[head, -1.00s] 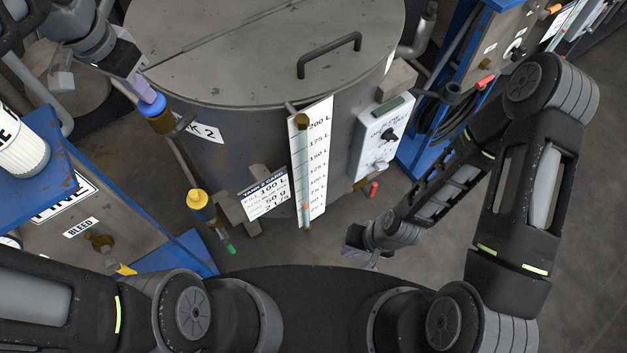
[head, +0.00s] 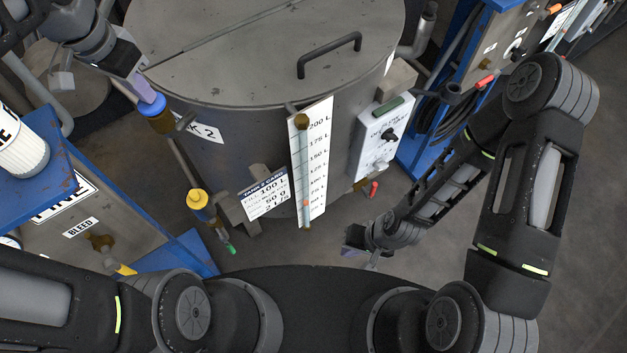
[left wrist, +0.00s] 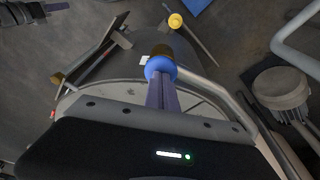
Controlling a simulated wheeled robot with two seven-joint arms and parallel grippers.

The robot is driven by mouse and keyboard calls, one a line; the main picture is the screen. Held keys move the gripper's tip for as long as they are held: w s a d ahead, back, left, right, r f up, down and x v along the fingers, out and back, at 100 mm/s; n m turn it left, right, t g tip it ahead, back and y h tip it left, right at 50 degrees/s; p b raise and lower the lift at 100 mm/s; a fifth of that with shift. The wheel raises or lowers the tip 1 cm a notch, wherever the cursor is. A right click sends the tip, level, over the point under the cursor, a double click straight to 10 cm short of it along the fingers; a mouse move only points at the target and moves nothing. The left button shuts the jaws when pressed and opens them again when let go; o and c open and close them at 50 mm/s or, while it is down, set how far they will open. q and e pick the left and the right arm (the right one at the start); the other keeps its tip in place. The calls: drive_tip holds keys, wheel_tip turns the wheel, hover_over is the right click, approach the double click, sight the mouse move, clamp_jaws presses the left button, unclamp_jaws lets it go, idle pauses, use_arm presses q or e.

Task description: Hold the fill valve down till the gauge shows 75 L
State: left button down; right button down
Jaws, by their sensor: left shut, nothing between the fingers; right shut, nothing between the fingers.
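The fill valve has a blue cap (head: 153,106) over a brass body, at the left side of the grey tank (head: 250,60). My left gripper (head: 140,90) is shut with its fingertips against the cap; in the left wrist view the closed fingers (left wrist: 160,92) meet the blue cap (left wrist: 160,67). The gauge (head: 316,165) is an upright white scale on the tank front with a clear tube. Its orange float (head: 306,203) sits low, near the 50 L mark; the exact reading is too small to tell. My right gripper (head: 360,247) is shut and empty, low in front of the tank.
A yellow-capped valve (head: 197,199) stands low at the tank's front left. A control box (head: 382,138) is on the tank's right. A blue-framed bench (head: 45,170) stands at left.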

use_arm(q)
drive_tip(key=shift+w+p+v, duration=0.15)
drive_tip(key=shift+p+v, duration=0.45)
drive_tip(key=shift+v, duration=0.1)
drive_tip(key=shift+w+p+v, duration=0.1)
drive_tip(key=shift+p+v, duration=0.45)
drive_tip(key=shift+v, duration=0.15)
drive_tip(key=shift+d+r, duration=0.1)
drive_tip(key=shift+r, duration=0.15)
drive_tip(key=p+v, duration=0.3)
drive_tip(key=shift+w+d+r, duration=0.15)
drive_tip(key=shift+w+r, duration=0.1)
drive_tip(key=shift+r, duration=0.1)
